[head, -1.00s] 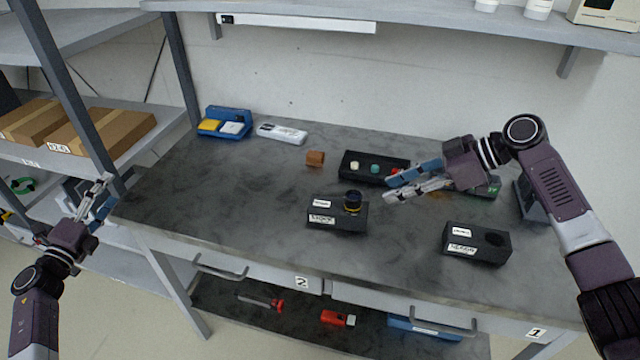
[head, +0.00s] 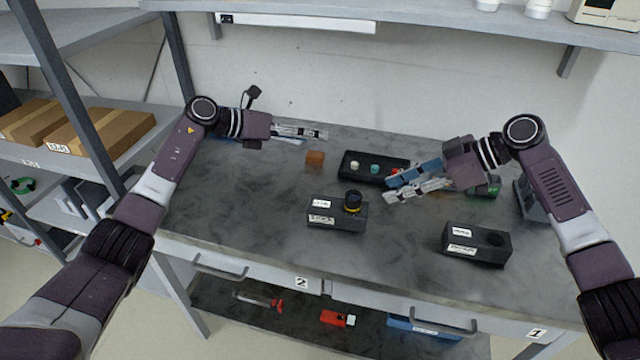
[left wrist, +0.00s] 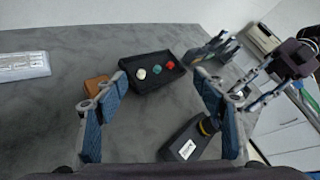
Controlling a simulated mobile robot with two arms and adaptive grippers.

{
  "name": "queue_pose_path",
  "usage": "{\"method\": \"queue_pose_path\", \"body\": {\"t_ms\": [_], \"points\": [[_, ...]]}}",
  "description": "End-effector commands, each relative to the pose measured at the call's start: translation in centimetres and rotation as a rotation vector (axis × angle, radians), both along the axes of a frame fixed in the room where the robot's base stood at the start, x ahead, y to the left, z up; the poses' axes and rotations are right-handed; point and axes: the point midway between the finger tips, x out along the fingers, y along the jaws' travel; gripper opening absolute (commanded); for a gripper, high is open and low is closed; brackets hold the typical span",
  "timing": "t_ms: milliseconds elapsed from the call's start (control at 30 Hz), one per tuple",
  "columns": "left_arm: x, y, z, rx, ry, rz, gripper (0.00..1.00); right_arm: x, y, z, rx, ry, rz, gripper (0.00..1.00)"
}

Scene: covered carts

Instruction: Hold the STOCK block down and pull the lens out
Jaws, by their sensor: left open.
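The black STOCK block (head: 325,222) stands near the middle of the bench, with small white labels too blurred to read surely. The dark lens (head: 352,202) with a yellowish ring sits upright in its right end. My left gripper (head: 326,134) is open and empty over the back of the bench, behind and left of the block. In the left wrist view the block (left wrist: 180,142) lies low between its fingers, and the lens (left wrist: 207,127) is partly hidden by one finger. My right gripper (head: 387,189) is open and empty, behind and right of the lens.
A second black block (head: 465,249) with an empty round hole is at the front right. A black button box (head: 348,166) and an orange-brown block (head: 315,158) are behind. A parts shelf with boxes (head: 110,128) is at left. The front left bench is clear.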

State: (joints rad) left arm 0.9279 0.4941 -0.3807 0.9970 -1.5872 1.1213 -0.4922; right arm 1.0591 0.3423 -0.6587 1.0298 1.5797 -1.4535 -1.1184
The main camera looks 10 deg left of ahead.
Motion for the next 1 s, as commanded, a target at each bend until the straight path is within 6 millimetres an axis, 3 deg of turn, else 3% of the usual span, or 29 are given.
{"method": "queue_pose_path", "body": {"t_ms": [167,433,533,700,833,1000], "points": [[0.8,-2.0,2.1,0.299,-0.020,-0.101,0.64,0.0,0.0,0.0,0.000,0.000,0.000,0.29],[1.4,0.3,5.0,0.793,-0.024,-0.178,0.64,0.0,0.0,0.0,0.000,0.000,0.000,0.29],[-0.7,-0.9,2.9,0.968,0.001,-0.338,0.64,0.0,0.0,0.0,0.000,0.000,0.000,0.29],[-6.2,-3.9,-2.4,1.137,0.047,-0.713,0.64,0.0,0.0,0.0,0.000,0.000,0.000,0.29],[-9.0,-5.0,-4.5,1.186,0.067,-0.901,0.64,0.0,0.0,0.0,0.000,0.000,0.000,0.29],[-10.7,-5.4,-6.0,1.206,0.080,-1.006,0.64,0.0,0.0,0.0,0.000,0.000,0.000,0.29]]}}
